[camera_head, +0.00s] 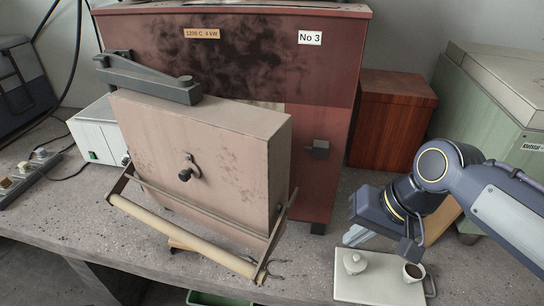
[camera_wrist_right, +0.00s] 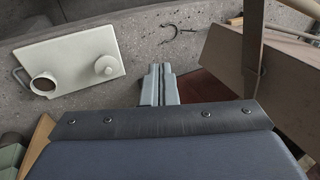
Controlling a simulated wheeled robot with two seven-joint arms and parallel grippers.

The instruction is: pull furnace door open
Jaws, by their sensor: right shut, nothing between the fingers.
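The furnace (camera_head: 318,85) is a dark red box labelled "No 3". Its thick, pinkish-beige door (camera_head: 225,150) stands at an angle out from the furnace front, with its right side out and a pale strip showing behind its top edge. A dark bracket (camera_head: 150,80) runs over its top left. A pale bar handle (camera_head: 185,238) on metal arms crosses below the door front. My right gripper (camera_head: 350,238) is right of the door, apart from the handle, shut and empty. In the right wrist view its fingers (camera_wrist_right: 158,75) are together and part of the door (camera_wrist_right: 285,70) shows at right. My left gripper is not in view.
A white tray (camera_head: 375,290) with a coffee cup (camera_head: 413,272) and a lidded pot (camera_head: 355,262) lies below my right gripper. A thin dark hook-shaped item (camera_wrist_right: 180,35) lies on the bench. A reddish wooden box (camera_head: 390,120) and a green cabinet (camera_head: 490,100) stand behind.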

